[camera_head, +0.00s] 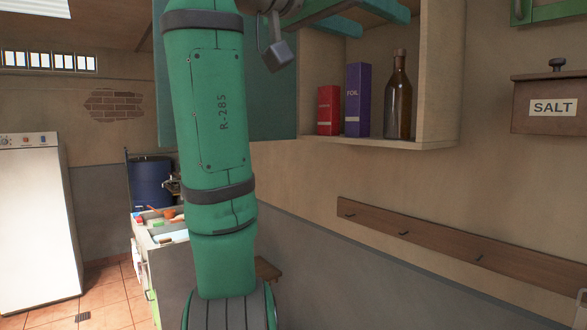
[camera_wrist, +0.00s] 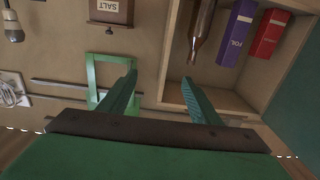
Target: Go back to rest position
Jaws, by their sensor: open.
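My gripper (camera_wrist: 160,77) shows in the wrist view with its two green fingers spread wide apart. Nothing is between the fingers. They reach toward the wall and the open shelf cabinet (camera_wrist: 172,92), whose edge lies behind the right finger. In the head view, my green arm stands upright in the middle and hides part of the room. Its upper end is cut off by the top edge, and the green fingers at the top lie in front of the cabinet's upper part. I cannot tell whether they touch the cabinet.
The cabinet holds a red box (camera_head: 328,110), a purple box (camera_head: 358,100) and a brown bottle (camera_head: 398,95). A teal door (camera_head: 275,110) stands open at its left. A salt box (camera_head: 552,105) and a peg rail (camera_head: 450,245) are on the wall. A white fridge (camera_head: 38,225) stands left.

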